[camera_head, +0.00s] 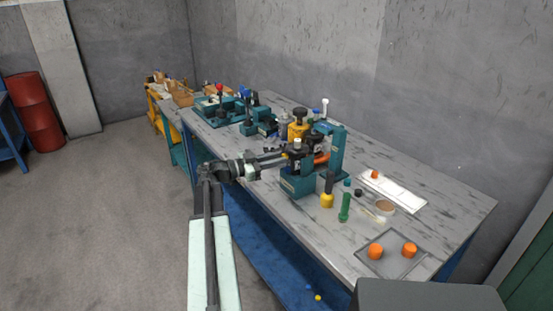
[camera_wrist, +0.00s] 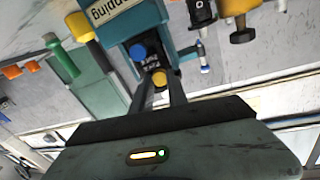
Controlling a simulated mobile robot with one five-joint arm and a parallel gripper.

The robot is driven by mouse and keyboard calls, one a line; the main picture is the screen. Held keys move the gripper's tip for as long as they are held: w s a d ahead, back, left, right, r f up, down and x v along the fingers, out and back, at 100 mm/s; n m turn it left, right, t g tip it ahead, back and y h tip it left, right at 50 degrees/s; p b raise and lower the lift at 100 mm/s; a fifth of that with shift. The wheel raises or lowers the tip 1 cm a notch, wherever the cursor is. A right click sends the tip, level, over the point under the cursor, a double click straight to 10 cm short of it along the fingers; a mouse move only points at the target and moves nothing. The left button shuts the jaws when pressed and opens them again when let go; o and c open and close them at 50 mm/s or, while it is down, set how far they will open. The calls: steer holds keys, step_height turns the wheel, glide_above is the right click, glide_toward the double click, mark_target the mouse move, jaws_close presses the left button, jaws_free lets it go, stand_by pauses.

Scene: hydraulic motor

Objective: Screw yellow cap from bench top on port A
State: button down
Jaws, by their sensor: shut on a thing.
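My gripper (camera_wrist: 161,90) is shut on a small yellow cap (camera_wrist: 160,77) between its fingertips. The cap is at a dark port face with small white lettering, just beside a blue cap (camera_wrist: 138,51). I cannot tell whether the yellow cap touches the port or is threaded on it. A teal fixture (camera_wrist: 148,23) with a pale label stands around this spot. In the head view my gripper (camera_head: 287,156) reaches in from the left to the teal fixture (camera_head: 297,186) on the bench.
More teal fixtures stand farther left. A small blue piece (camera_head: 308,287) and yellow piece (camera_head: 318,297) lie below the bench top.

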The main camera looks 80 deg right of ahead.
steer(key=c, duration=1.5)
jaws_free()
steer(key=n, duration=1)
jaws_close()
